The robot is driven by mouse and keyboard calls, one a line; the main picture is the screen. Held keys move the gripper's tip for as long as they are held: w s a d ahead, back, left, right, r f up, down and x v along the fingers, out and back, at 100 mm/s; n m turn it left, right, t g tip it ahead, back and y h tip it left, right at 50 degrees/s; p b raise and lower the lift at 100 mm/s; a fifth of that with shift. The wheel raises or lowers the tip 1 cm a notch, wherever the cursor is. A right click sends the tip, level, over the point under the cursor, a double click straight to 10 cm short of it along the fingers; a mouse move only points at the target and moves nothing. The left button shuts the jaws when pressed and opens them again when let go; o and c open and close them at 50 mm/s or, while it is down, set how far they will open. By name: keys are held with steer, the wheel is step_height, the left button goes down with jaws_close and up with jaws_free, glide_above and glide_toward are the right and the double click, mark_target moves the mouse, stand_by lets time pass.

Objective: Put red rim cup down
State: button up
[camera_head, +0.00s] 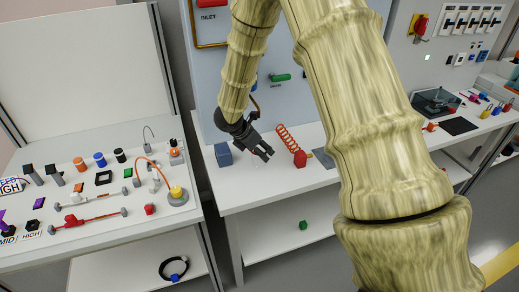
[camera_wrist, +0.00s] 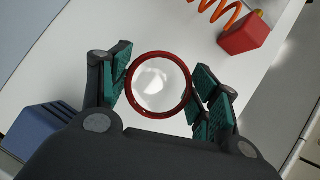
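The red rim cup (camera_wrist: 158,112) shows in the wrist view as a clear, round vessel with a red rim, seen from above. It is between the two green-padded fingers of my gripper (camera_wrist: 160,88), with the pads against its left and right sides. In the head view my gripper (camera_head: 263,150) is low over the white shelf top (camera_head: 285,186). Only a small bit of red shows at the fingers there, and the cup is mostly hidden. I cannot tell whether the cup's base touches the surface.
A blue box (camera_head: 223,154) stands left of my gripper; it also shows in the wrist view (camera_wrist: 38,135). A red block (camera_head: 299,159) with an orange coil stands to the right, also in the wrist view (camera_wrist: 243,33). The bench's front strip is clear.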

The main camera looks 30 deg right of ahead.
steer(key=shift+r, duration=0.2)
steer(key=shift+a+r+p, duration=0.1)
steer(key=shift+r+p, duration=0.2)
steer(key=shift+p, duration=0.05)
steer(key=p+v, duration=0.2)
steer(key=v, duration=0.4)
steer(key=shift+a+r, duration=0.25)
steer(key=shift+r, duration=0.05)
steer(key=shift+s, duration=0.1)
